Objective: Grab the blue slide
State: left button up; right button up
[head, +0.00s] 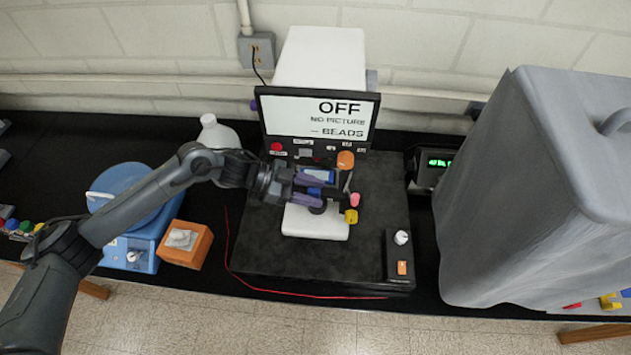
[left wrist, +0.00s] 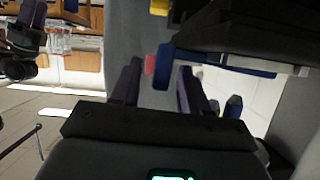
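My left gripper (head: 312,188) reaches in from the left, over the white microscope-like device with a screen. In the left wrist view its two dark fingers (left wrist: 158,88) stand apart. A small blue piece (left wrist: 164,66) with a pink end beside it shows between the fingertips, with gaps on both sides. A longer blue bar (left wrist: 236,68) lies to its right by a pale stage plate. In the head view a light blue piece (head: 324,176) shows by the fingers, partly hidden. I cannot tell which blue piece is the slide. My right gripper is not identifiable.
The screen (head: 318,118) reads OFF, NO PICTURE, BEADS. Orange, pink and yellow knobs (head: 351,216) sit close right of the gripper. A blue machine (head: 140,215) and an orange box (head: 186,243) stand left. A large grey covered object (head: 530,190) blocks the right.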

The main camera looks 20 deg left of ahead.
pick_arm(q)
grip_shut()
jog(key=shift+r, duration=0.1)
